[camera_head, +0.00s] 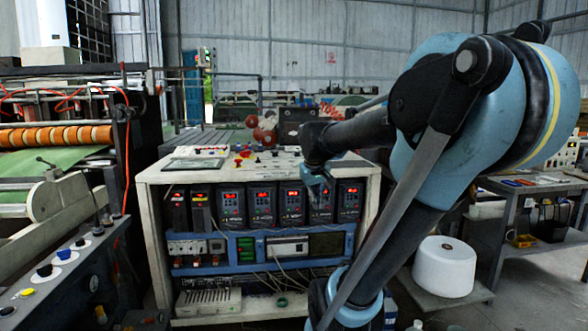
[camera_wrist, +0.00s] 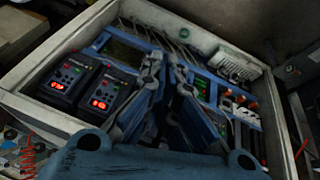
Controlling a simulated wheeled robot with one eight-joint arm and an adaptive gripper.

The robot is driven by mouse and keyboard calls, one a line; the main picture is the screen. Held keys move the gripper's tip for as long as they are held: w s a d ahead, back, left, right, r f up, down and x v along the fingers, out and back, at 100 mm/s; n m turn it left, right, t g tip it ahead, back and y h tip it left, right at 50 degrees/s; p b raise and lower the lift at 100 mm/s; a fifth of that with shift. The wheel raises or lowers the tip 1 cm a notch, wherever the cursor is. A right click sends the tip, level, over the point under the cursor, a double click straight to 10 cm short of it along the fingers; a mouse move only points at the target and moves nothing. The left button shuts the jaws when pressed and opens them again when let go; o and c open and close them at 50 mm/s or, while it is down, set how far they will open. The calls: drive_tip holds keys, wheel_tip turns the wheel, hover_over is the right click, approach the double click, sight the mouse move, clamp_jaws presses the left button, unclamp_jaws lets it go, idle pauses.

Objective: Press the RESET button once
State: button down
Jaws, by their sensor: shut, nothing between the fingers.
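A pale cabinet (camera_head: 156,250) stands in front of me, holding a row of dark drive units (camera_head: 262,206) with lit red displays. Its sloping top (camera_head: 270,170) carries several small buttons and knobs, including a red and yellow one (camera_head: 243,154). No RESET label is readable, so I cannot tell which button it is. My gripper (camera_head: 318,190) is in front of the right-hand drive units, shut and empty. In the wrist view, my gripper's fingers (camera_wrist: 165,72) point into the open cabinet. Two drive units (camera_wrist: 88,86) show left of them. Contact with anything cannot be told.
A dark console (camera_head: 60,265) with coloured buttons stands at the left, near a machine with an orange roller (camera_head: 55,136). A white spool (camera_head: 443,267) sits on a low platform at the right. Loose cables hang in the cabinet's lower part.

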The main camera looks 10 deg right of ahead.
drive_tip(key=w+r+n+t+h, duration=0.1)
drive_tip(key=w+r, duration=0.4)
drive_tip(key=w, duration=0.4)
drive_tip(key=w+r+n+t, duration=0.1)
drive_tip(key=w+r, duration=0.4)
drive_tip(key=w, duration=0.5)
wheel_tip(320, 180, up, 7)
drive_tip(key=n+t, duration=0.2)
hover_over(294, 165)
drive_tip(key=w, duration=0.1)
drive_tip(key=shift+w+a+f, duration=0.15)
drive_tip(key=shift+w+a, duration=0.05)
drive_tip(key=shift+a, duration=0.1)
drive_tip(key=shift+f, duration=0.15)
drive_tip(key=shift+f, duration=4.25)
drive_tip(key=shift+s+f, duration=0.1)
drive_tip(key=shift+f, duration=0.7)
drive_tip(key=shift+r, duration=0.85)
